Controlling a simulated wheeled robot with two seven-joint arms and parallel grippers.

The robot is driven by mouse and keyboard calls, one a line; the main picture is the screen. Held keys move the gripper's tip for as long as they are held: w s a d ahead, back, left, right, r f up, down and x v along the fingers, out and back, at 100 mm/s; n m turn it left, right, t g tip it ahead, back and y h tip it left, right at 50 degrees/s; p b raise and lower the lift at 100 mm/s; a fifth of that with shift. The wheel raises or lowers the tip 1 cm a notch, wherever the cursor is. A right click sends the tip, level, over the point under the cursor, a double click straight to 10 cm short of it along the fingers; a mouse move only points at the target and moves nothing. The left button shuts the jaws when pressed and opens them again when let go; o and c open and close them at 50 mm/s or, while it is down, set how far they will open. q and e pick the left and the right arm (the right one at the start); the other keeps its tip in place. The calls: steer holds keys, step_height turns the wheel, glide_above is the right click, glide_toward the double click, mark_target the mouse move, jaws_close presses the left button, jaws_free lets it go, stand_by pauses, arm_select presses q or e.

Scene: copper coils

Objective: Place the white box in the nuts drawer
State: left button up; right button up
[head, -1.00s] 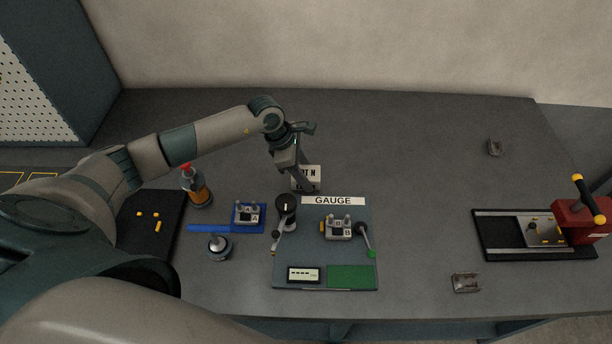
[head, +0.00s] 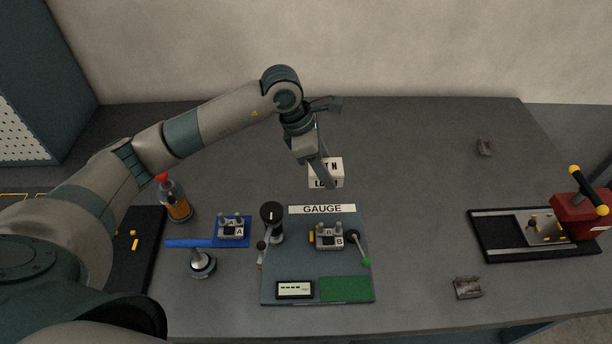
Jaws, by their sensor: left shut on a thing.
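The white box (head: 326,178) with black lettering is at the middle of the table, just behind the GAUGE board. My left gripper (head: 325,160) reaches down to it from the upper left and is shut on it. The arm hides part of the space behind the box, and I cannot tell whether the box touches the table. No nuts drawer shows in the head view. My right gripper is not in view.
The gauge board (head: 317,255) holds a block, levers and a green pad. A bottle (head: 174,200), a blue fixture (head: 231,229) and a black mat (head: 143,255) stand left. A red press (head: 580,218) and brackets (head: 467,288) are right.

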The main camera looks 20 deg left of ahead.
mark_target(340, 170)
arm_select(q)
steer(key=shift+d+r+b, duration=0.2)
steer(key=shift+d+r, duration=0.3)
steer(key=shift+d, duration=0.25)
steer(key=shift+d+r+b, duration=0.15)
steer(key=shift+d+r, duration=0.3)
steer(key=shift+d, duration=0.3)
